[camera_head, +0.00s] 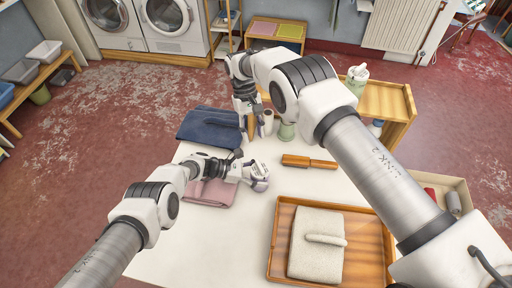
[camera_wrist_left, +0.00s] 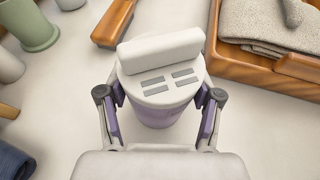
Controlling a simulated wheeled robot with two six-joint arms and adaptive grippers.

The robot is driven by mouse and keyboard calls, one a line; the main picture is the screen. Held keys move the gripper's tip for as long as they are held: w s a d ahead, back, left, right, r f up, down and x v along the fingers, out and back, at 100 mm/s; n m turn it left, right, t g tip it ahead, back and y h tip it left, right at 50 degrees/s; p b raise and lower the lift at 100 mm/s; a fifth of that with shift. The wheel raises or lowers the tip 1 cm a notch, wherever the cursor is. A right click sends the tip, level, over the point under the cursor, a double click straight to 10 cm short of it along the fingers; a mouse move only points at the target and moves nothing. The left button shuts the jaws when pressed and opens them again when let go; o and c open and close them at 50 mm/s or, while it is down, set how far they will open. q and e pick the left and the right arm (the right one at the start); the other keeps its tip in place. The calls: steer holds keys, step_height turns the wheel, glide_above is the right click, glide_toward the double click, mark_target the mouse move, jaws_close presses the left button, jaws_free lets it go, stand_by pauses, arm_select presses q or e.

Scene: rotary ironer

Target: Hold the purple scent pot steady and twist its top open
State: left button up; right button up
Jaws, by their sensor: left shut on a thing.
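The purple scent pot (camera_wrist_left: 160,114) stands upright in the left wrist view, with a white top (camera_wrist_left: 163,75) that carries a raised bar and several grey slots. The top sits on the pot. My left gripper (camera_wrist_left: 160,101) is shut on the purple body, one finger on each side below the top. In the head view the pot (camera_head: 261,183) is at the tip of my left gripper (camera_head: 249,174), partly hidden by the fingers. My right gripper (camera_head: 248,128) points down beyond the pot, near the table's far edge, apart from it. Whether its fingers are open is unclear.
A pink cloth (camera_head: 208,194) lies below my left gripper, and a navy cloth (camera_head: 205,126) behind it. A green vase (camera_head: 286,131) and white cup (camera_head: 268,117) stand beyond. A wooden piece (camera_head: 309,162) and a wooden tray (camera_head: 275,243) with a beige cloth (camera_head: 312,265) lie right.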

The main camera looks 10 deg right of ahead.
stand_by(0.4)
arm_select(q)
steer(key=o, duration=1.4)
steer(key=shift+c, duration=0.2)
steer(key=shift+a, duration=0.15)
